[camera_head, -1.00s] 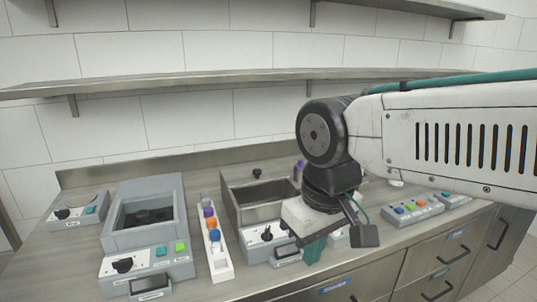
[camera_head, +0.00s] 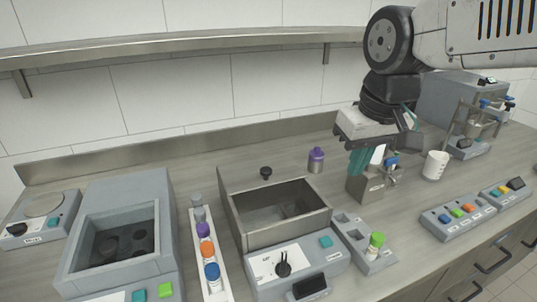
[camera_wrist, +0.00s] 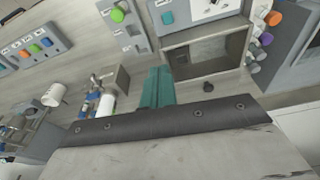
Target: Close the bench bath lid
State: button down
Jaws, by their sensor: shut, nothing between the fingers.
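The bench bath (camera_head: 262,240) is an open metal basin on a grey unit with a dial and a teal button. Its inside is exposed from above. A black knob (camera_head: 265,172) shows just behind its back edge, and also in the wrist view (camera_wrist: 208,87). I cannot make out the lid panel clearly; it seems to stand at the back. My gripper (camera_head: 360,162) has teal fingers, shut and empty, to the right of the bath and apart from it. In the wrist view my fingers (camera_wrist: 157,88) point toward the worktop, beside the bath (camera_wrist: 180,58).
Left of the bath are a white rack (camera_head: 218,284) of capped bottles and a grey well unit (camera_head: 75,250). Right are a small metal holder (camera_head: 365,188), a white cup (camera_head: 435,165) and a button panel (camera_head: 455,222). A purple-capped bottle (camera_head: 316,160) stands behind. A shelf (camera_head: 190,42) runs above.

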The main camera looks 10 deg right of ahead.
jog(key=w+a+n, duration=0.1)
jog(key=w+a, duration=0.5)
jog(key=w, duration=0.4)
jog(key=n+t+y, duration=0.1)
jog(key=n+t, duration=0.1)
send_over(259, 171)
jog(key=s, duration=0.1)
jog(key=x, duration=1)
jog(key=shift+s+d+f, duration=0.1)
jog(key=shift+s+f, duration=0.15)
jog(key=shift+f, duration=0.25)
jog(key=s, duration=0.1)
jog(key=s+d, duration=0.1)
jog(key=shift+s+r, duration=0.1)
jog(key=shift+s, duration=0.3)
jog(key=shift+s+d, duration=0.2)
jog(key=shift+s, duration=0.3)
jog(key=shift+s+f, duration=0.1)
jog(key=shift+f, duration=0.1)
